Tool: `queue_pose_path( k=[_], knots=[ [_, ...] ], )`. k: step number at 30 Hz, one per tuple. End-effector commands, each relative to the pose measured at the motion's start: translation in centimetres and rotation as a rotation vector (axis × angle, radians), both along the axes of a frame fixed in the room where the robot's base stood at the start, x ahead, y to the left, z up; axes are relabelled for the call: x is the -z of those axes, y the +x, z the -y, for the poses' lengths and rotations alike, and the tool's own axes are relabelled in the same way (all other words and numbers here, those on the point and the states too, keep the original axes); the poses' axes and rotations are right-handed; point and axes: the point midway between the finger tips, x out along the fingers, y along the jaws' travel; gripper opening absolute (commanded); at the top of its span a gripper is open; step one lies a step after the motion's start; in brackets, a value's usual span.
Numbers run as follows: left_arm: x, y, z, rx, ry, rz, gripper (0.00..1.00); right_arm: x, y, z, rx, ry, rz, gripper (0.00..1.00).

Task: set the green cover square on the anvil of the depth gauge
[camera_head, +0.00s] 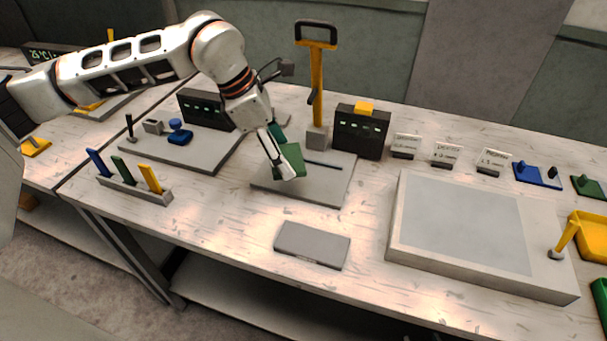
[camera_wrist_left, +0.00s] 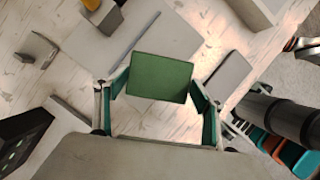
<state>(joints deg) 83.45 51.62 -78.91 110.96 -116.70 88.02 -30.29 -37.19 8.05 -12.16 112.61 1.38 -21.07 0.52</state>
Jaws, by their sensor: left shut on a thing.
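The green cover (camera_head: 292,157) is a flat green plate. My left gripper (camera_head: 281,160) is shut on it, with one finger at each side of the cover (camera_wrist_left: 160,77) in the left wrist view. The cover is over the left part of the depth gauge's grey base plate (camera_head: 325,186) and looks tilted in the head view. I cannot tell the gap below it. The gauge's yellow post (camera_head: 317,85) with a black handle rises behind, above a grey block (camera_head: 317,139). I cannot make out which part is the anvil. My right gripper is not in view.
A black display box (camera_head: 361,132) stands right of the post. A flat grey case (camera_head: 312,245) lies in front of the plate. A large pale slab (camera_head: 480,232) is at right. A holder with blue, green and yellow sticks (camera_head: 134,187) stands at left.

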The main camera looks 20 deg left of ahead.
Motion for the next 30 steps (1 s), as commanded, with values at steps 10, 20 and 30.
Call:
queue_pose_path(
  k=[10, 20, 30],
  knots=[
    [-2.0, 2.0, 2.1, -0.592, 0.001, 0.005, 0.44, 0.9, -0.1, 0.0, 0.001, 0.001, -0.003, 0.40],
    [-3.7, 3.3, 3.3, -1.018, -0.001, 0.000, 0.44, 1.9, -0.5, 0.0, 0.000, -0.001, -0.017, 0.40],
    [0.9, 3.3, 3.3, -1.069, 0.002, -0.007, 0.44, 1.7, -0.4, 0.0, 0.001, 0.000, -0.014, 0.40]
  ],
)
